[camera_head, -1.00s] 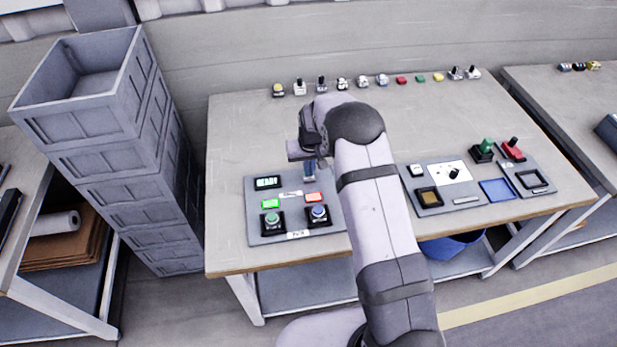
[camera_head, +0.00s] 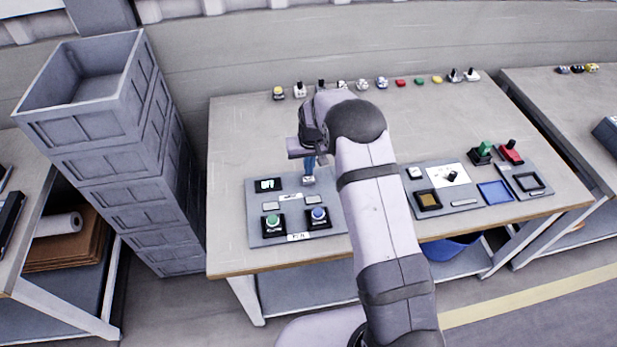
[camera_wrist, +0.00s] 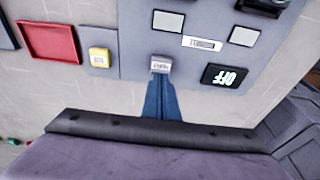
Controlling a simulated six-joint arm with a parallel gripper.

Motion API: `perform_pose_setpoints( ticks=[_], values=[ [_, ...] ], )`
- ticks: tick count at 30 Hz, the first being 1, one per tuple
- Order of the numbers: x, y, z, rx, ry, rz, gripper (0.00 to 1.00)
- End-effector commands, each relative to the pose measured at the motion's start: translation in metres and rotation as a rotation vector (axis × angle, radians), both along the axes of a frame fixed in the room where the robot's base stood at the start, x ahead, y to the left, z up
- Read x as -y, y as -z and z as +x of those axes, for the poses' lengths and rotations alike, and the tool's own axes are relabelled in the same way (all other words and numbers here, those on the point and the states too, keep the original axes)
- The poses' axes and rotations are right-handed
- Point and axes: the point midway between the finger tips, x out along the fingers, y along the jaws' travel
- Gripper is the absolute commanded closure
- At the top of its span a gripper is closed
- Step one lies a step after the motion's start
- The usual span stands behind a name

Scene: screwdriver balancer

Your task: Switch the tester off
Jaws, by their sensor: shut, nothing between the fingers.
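The tester is a grey panel (camera_head: 258,236) on the table, left of my arm in the head view. A small light-grey labelled switch (camera_wrist: 160,64) sits at the panel's edge. My gripper (camera_wrist: 161,82) has its blue fingers shut and empty, their tips at or very near this switch; contact is unclear.
The panel also has a green button (camera_head: 273,222) and a blue button (camera_head: 318,214). A yellow button (camera_wrist: 99,57) and a red-framed pad (camera_wrist: 48,42) lie beside the switch in the wrist view. A second panel (camera_head: 463,207) stands right of my arm. Small parts line the table's back.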

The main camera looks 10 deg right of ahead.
Motion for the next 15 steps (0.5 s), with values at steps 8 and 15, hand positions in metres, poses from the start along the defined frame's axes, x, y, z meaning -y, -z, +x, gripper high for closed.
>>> perform_pose_setpoints(
  ticks=[8,15],
  values=[
    [0.000,-0.023,0.000,0.002,0.000,0.000,1.00],
    [0.000,-0.039,0.000,0.001,0.000,0.000,1.00]
  ],
)
